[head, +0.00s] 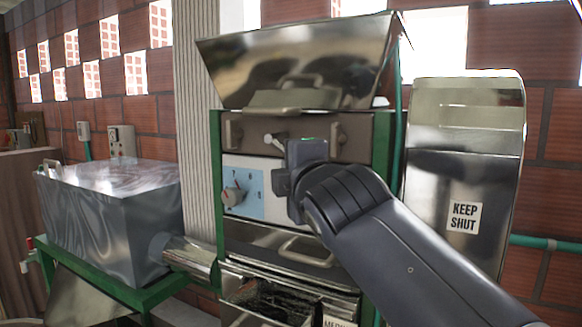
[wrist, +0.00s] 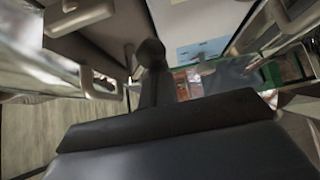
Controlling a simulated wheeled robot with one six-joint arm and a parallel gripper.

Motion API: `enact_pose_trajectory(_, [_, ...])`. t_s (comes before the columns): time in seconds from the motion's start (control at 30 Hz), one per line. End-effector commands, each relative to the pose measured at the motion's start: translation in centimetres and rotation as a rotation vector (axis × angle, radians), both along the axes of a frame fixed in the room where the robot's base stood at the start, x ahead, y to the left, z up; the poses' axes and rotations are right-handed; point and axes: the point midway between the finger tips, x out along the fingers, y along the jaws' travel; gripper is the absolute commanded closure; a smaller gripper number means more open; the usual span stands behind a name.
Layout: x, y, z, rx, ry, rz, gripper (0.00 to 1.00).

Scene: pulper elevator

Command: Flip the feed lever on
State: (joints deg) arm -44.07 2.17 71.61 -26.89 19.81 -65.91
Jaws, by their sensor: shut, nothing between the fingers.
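A small pale lever (head: 274,141) with a round end sticks out of the brown front panel of the machine, tilted up to the left; I take it for the feed lever. My gripper (head: 284,185) is shut and empty, just below and right of this lever. I cannot tell whether they touch, as my wrist covers the area behind it. In the wrist view a dark upright post with a rounded top stands in front of my gripper (wrist: 152,88); I cannot tell whether it is my shut fingers or the lever.
A rotary knob (head: 233,196) sits on a blue and white panel below the lever. Grey handles (head: 233,134) flank the brown panel. A shiny hopper lid (head: 300,60) overhangs above. A metal cover marked KEEP SHUT (head: 466,190) stands right. A metal box (head: 110,215) stands left.

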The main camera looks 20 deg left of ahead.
Motion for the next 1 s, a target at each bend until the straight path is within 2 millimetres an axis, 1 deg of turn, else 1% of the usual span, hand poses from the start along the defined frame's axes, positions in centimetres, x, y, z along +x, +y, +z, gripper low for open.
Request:
enact_pose_trajectory(0.03, [0.0,0.0,0.3,0.001,-0.001,0.0,1.0])
enact_pose_trajectory(0.2, [0.0,0.0,0.5,0.001,-0.001,0.0,1.0])
enact_pose_trajectory(0.77, [0.0,0.0,0.6,0.003,-0.003,0.0,1.0])
enact_pose_trajectory(0.87, [0.0,0.0,0.4,0.003,-0.003,0.0,1.0])
enact_pose_trajectory(1.0, [0.4,0.2,-0.6,0.002,-0.001,-0.002,1.0])
